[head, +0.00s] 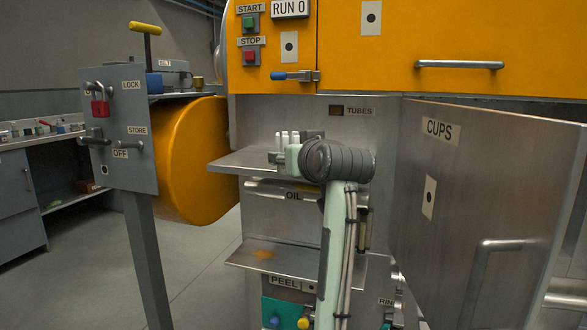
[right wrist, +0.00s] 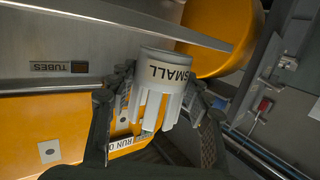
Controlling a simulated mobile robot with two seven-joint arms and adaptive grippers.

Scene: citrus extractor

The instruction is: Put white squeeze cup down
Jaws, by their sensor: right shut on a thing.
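The white squeeze cup (right wrist: 164,85), labelled SMALL, has several prongs and sits between the dark fingers of my right gripper (right wrist: 160,110) in the right wrist view. The gripper is shut on it. That view is upside down, with the cup's solid base toward the top. In the head view the white prongs (head: 285,137) point up above the metal shelf (head: 236,160), and my wrist hides most of the cup and gripper (head: 283,155). I cannot tell whether the cup's base touches the shelf. My left gripper is not in view.
The open CUPS door (head: 480,190) stands to the right of my arm. A yellow drum (head: 190,160) and the grey lock panel (head: 118,130) stand left. A lower shelf (head: 265,257) lies below. The upper shelf's left part is bare.

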